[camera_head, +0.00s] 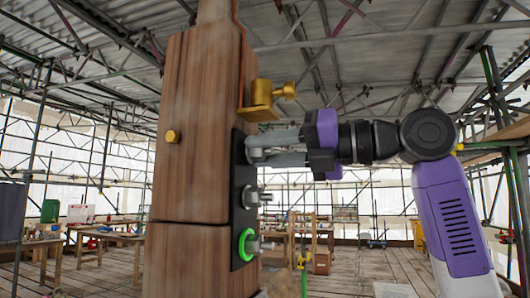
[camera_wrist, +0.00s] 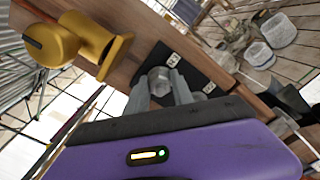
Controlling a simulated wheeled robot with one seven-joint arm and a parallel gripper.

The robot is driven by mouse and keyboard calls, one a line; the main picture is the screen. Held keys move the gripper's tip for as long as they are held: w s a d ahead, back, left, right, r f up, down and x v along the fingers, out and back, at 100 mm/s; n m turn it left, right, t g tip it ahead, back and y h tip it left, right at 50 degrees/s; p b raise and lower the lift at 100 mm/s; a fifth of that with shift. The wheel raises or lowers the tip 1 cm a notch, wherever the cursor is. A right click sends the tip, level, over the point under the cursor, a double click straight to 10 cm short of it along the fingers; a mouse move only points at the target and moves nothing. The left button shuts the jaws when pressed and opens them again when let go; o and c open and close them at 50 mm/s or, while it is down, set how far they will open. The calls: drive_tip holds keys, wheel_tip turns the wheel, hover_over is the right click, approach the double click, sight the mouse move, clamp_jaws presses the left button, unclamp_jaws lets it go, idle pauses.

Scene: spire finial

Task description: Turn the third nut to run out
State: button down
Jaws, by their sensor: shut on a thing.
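A black plate (camera_head: 238,215) is fixed upright on the side of a wooden post (camera_head: 195,120). It carries a grey nut at the top, another nut (camera_head: 254,197) in the middle, and a bottom one (camera_head: 254,246) inside a glowing green ring (camera_head: 242,244). My gripper (camera_head: 262,150) reaches in from the right and is shut on the top nut, which is mostly hidden by the fingers in the head view. In the wrist view the hex nut (camera_wrist: 160,79) sits between the two grey fingertips, in front of the black plate.
A brass bracket with a knob (camera_head: 265,105) projects from the post just above my gripper; it is close by in the wrist view (camera_wrist: 85,40). A small brass bolt head (camera_head: 173,136) is on the post's front face. Workbenches (camera_head: 105,240) and scaffolding stand behind.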

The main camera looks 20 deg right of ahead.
drive_tip(key=shift+f+n, duration=0.2)
drive_tip(key=shift+n, duration=0.7)
drive_tip(key=c, duration=1.1)
unclamp_jaws()
drive_tip(key=shift+r, duration=0.15)
drive_tip(key=b+v, duration=0.2)
drive_tip(key=v, duration=0.6)
